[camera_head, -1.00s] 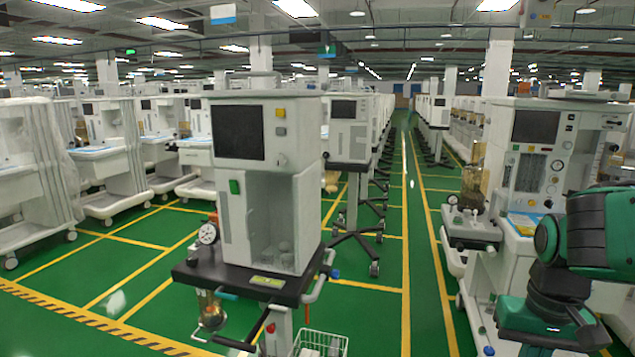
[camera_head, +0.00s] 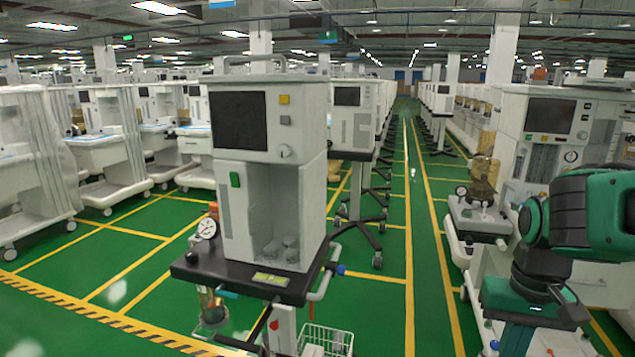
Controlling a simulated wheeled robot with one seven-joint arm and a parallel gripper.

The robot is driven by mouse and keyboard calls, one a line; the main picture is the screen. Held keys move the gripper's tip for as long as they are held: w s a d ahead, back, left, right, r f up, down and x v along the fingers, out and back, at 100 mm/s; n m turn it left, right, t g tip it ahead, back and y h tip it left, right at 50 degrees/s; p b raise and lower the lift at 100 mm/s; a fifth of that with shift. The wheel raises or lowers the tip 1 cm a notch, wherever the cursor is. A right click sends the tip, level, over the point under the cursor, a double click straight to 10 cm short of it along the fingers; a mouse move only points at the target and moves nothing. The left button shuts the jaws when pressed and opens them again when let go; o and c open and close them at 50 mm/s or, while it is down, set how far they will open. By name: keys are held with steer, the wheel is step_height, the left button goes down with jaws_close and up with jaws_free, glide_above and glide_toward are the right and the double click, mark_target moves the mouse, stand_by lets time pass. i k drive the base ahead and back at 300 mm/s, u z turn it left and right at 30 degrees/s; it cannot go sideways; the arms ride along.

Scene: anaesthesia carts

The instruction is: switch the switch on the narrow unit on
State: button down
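The narrow unit (camera_head: 308,200) is a tall white machine on a dark tray base, left of the middle. It has a black screen (camera_head: 238,120) at its upper left. A green rectangular piece, possibly the switch, (camera_head: 235,180) sits on the front panel below the screen. I cannot tell whether it is on or off. My teal and black arm is at the right edge, well apart from the unit. My gripper is not in view.
A round gauge (camera_head: 206,228) stands at the tray's left and a wire basket (camera_head: 325,340) hangs below. A larger white cart (camera_head: 510,140) stands at the right, partly behind my arm. Green floor (camera_head: 370,310) lies open between them.

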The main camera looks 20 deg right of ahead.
mark_target(233, 176)
steer(key=k, duration=1.3)
steer(key=u, duration=0.65)
steer(key=i, duration=1.9)
steer(key=z, duration=0.45)
